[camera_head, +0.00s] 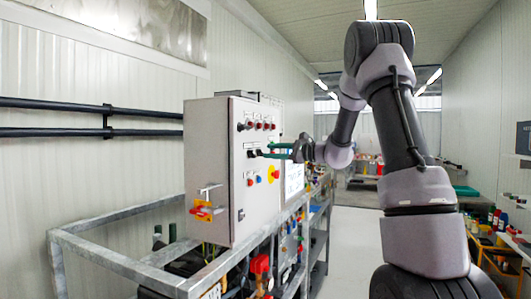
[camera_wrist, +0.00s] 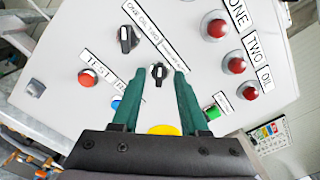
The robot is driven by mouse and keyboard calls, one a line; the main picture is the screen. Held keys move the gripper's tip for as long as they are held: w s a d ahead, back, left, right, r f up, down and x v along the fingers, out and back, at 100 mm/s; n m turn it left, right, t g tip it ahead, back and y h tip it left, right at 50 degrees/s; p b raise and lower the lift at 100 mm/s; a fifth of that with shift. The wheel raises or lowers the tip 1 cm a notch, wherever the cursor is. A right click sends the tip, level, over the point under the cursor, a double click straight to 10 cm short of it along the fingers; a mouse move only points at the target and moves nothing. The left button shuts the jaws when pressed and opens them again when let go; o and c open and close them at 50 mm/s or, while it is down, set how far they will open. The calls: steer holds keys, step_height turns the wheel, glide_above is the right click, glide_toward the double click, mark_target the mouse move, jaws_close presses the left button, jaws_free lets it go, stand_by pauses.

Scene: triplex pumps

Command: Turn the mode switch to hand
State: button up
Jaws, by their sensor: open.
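The control panel (camera_head: 235,170) is a pale grey box with black knobs and coloured buttons on its face. In the wrist view, a small black rotary switch (camera_wrist: 158,75) with a light mark sits between the fingertips of my gripper (camera_wrist: 160,72). The two green fingers are apart, one on each side of it; contact cannot be told. A label strip (camera_wrist: 160,40) runs beside this switch, its words partly too small to read. A second black switch (camera_wrist: 128,38) is up and to the left. In the head view, my gripper (camera_head: 270,151) reaches the panel's front from the right.
Red buttons (camera_wrist: 217,27) line the panel's right side in the wrist view. A red button (camera_wrist: 87,77), a blue button (camera_wrist: 116,104), a green button (camera_wrist: 213,112) and a yellow part (camera_wrist: 163,129) lie near the fingers. A metal rail frame (camera_head: 130,262) stands below the panel.

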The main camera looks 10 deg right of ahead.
steer(key=v, duration=0.7)
steer(key=shift+d, duration=0.2)
steer(key=shift+s, duration=0.15)
steer(key=shift+s, duration=0.1)
